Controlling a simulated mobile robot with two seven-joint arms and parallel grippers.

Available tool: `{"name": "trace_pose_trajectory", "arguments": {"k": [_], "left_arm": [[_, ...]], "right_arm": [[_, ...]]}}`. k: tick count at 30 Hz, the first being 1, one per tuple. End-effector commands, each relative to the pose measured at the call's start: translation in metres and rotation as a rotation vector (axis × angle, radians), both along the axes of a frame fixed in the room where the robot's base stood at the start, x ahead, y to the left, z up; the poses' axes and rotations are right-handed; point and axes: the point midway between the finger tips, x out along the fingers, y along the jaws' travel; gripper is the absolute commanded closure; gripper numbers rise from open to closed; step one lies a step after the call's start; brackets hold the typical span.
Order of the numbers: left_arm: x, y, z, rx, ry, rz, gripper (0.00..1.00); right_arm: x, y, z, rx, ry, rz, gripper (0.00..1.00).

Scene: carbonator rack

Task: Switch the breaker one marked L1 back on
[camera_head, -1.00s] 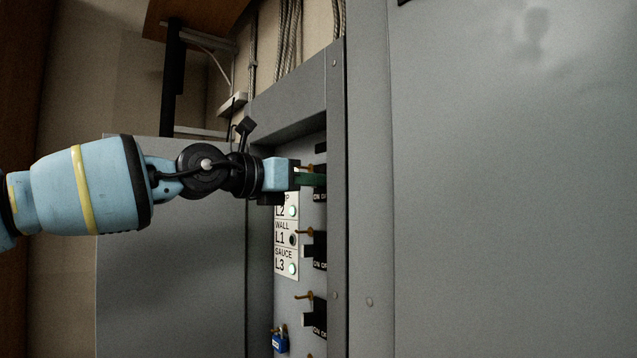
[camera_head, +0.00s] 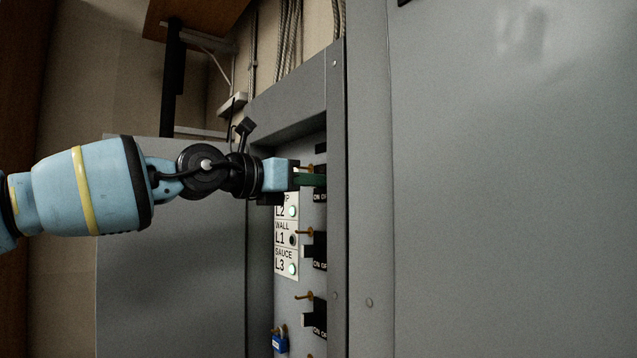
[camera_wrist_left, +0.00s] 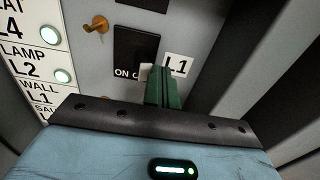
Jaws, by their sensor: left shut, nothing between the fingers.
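My left gripper (camera_head: 312,180) is inside the grey breaker panel, its green fingers shut and empty at the upper breaker. In the left wrist view the fingers (camera_wrist_left: 164,88) are in front of the lower edge of a black breaker (camera_wrist_left: 138,48). A white L1 label (camera_wrist_left: 179,65) is just right of them. The fingers cover part of the ON/OFF marking, and I cannot make out the breaker's lever or whether they touch it. On the legend plate (camera_head: 285,247), the WALL L1 lamp (camera_head: 292,240) is dark. My right gripper is not in view.
More black breakers (camera_head: 319,250) with brass-coloured hooks (camera_head: 304,296) sit below. A blue padlock (camera_head: 279,343) hangs low on the panel. The panel's right frame (camera_head: 337,200) stands close beside the fingers. The L2 (camera_head: 292,211) and L3 (camera_head: 292,269) lamps glow green.

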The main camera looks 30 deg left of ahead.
Motion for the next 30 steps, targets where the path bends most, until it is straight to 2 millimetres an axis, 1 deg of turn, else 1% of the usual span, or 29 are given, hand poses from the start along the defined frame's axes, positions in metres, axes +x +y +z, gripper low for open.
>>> {"name": "trace_pose_trajectory", "arguments": {"k": [27,30], "left_arm": [[0.009,0.022,0.0,-0.001,0.0,0.001,1.0],[0.009,0.022,0.0,0.0,0.001,0.0,1.0]], "right_arm": [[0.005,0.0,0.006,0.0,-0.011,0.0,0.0],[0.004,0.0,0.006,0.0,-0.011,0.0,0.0]]}}
